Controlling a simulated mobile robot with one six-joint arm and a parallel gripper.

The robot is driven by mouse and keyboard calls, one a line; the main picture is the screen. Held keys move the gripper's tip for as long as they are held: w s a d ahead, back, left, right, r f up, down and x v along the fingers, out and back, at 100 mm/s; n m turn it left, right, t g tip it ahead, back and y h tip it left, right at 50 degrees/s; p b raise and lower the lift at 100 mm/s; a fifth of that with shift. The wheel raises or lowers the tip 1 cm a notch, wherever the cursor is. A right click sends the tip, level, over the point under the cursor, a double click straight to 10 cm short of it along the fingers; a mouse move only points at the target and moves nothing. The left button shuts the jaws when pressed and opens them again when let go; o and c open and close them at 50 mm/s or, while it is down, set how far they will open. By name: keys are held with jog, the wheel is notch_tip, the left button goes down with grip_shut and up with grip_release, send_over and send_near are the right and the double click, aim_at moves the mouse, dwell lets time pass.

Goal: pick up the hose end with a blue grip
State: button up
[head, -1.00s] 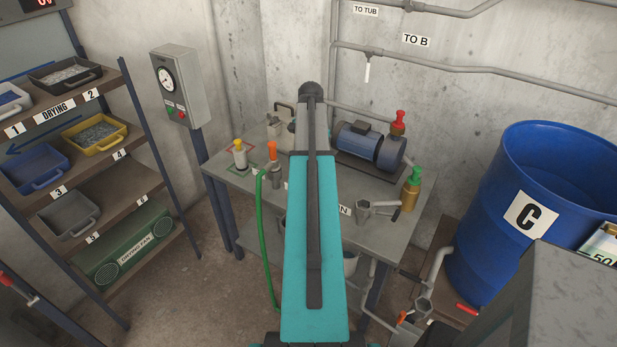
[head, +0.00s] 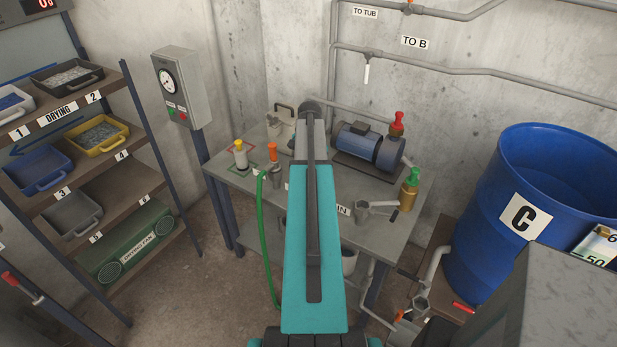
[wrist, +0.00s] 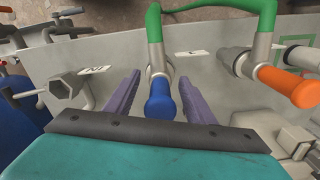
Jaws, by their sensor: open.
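The hose end with a blue grip (wrist: 160,100) shows in the middle of the wrist view, with a grey metal fitting joined to a green hose (wrist: 154,22). My gripper (wrist: 159,78) is open, with one purple finger on each side of the blue grip. Gaps show between the grip and both fingers; the depth between them is hard to tell. In the head view my arm hides the blue grip and my fingers. There the green hose (head: 263,235) hangs over the front edge of the table.
An orange-gripped fitting (wrist: 285,86) stands right of the blue grip on the grey table (head: 370,230). A hexagonal metal piece (wrist: 64,86) is to the left. A pump motor (head: 368,145) stands at the back, and a blue drum (head: 470,240) is at the right.

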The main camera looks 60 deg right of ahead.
dwell(0.4)
grip_shut()
jog(key=shift+r, duration=0.15)
jog(key=shift+r+b, duration=1)
jog(key=shift+r, duration=0.6)
jog(key=s+a+b, duration=0.2)
jog(key=s+a, duration=0.2)
jog(key=a, duration=0.3)
jog(key=s+a+r+b, duration=0.1)
jog(key=s+a+b, duration=0.1)
jog(key=a, duration=0.5)
jog(key=shift+s+r, duration=0.25)
jog(key=shift+s, duration=0.65)
